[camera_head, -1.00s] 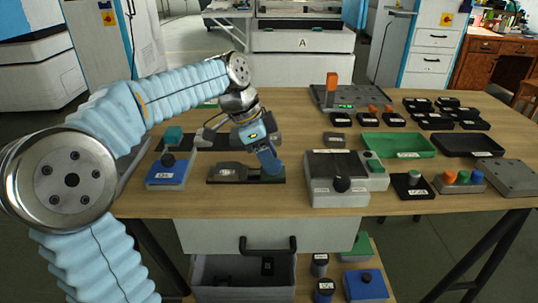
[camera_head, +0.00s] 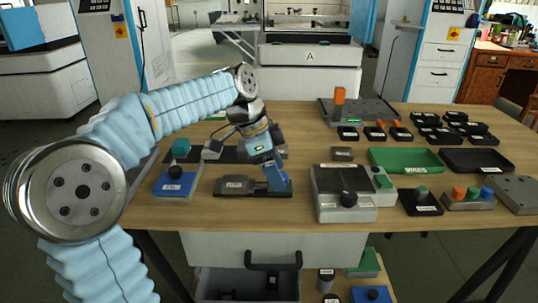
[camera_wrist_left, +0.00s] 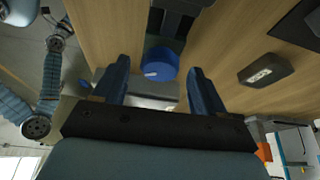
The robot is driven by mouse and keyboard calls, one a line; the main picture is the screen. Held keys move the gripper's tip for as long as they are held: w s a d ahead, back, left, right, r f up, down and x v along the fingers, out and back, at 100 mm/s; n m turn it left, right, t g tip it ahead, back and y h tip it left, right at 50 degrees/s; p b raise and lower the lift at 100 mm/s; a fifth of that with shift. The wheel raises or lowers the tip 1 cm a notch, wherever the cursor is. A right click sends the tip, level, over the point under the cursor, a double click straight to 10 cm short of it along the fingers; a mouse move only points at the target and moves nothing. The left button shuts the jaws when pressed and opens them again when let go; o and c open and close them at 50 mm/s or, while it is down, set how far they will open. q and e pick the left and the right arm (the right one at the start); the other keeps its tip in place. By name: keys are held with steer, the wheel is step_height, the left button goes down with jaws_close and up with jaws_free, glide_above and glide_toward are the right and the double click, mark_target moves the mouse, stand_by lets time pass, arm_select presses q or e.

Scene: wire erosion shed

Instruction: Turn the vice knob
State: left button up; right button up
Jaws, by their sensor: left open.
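The vice (camera_head: 235,187) is a low, dark body with a pale label, lying on the wooden bench. My left gripper (camera_head: 277,180) points down at the vice's right end, its blue fingers in front of it. In the left wrist view a round blue knob (camera_wrist_left: 160,64) with a small pale mark shows at the end of the dark vice. The open left fingers (camera_wrist_left: 158,82) are on either side of the knob's near side, with visible gaps. In the head view I cannot separate the knob from the blue fingers. My right gripper is not in view.
Behind are a green tray (camera_head: 405,160) and several black pieces. An open drawer (camera_head: 247,285) is below the bench.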

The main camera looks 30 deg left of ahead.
arm_select(q)
steer(key=p+v, duration=0.1)
steer(key=v, duration=1.2)
steer(key=shift+r, duration=0.15)
